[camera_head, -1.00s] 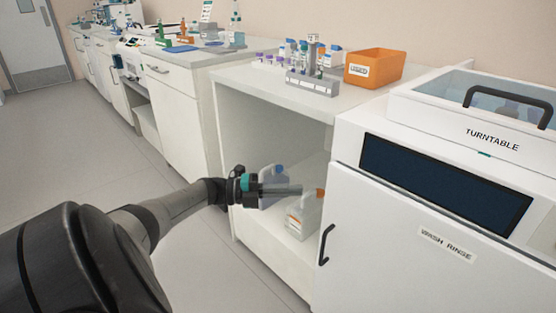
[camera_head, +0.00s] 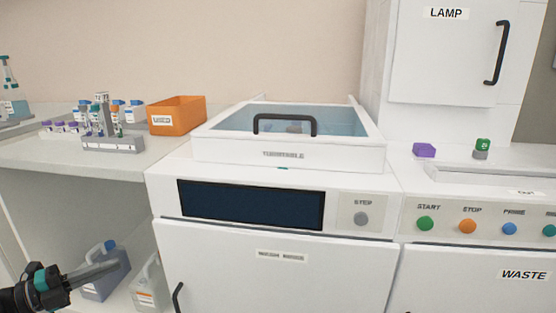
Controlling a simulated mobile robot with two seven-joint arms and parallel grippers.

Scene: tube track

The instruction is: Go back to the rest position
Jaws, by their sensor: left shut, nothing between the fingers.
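My left gripper (camera_head: 92,272) comes in at the lower left corner of the head view. It is shut and empty, its fingers pointing right. It shows in front of the open shelf space under the left bench, overlapping a blue-capped jug (camera_head: 103,290). I cannot tell whether it touches the jug. My right gripper is not in view.
A second jug (camera_head: 146,290) stands beside the first. The white turntable machine (camera_head: 290,152) with a black-handled clear lid fills the middle. An orange bin (camera_head: 178,117) and a tube rack (camera_head: 112,144) stand on the left bench. A button panel (camera_head: 480,226) and LAMP cabinet (camera_head: 450,60) are right.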

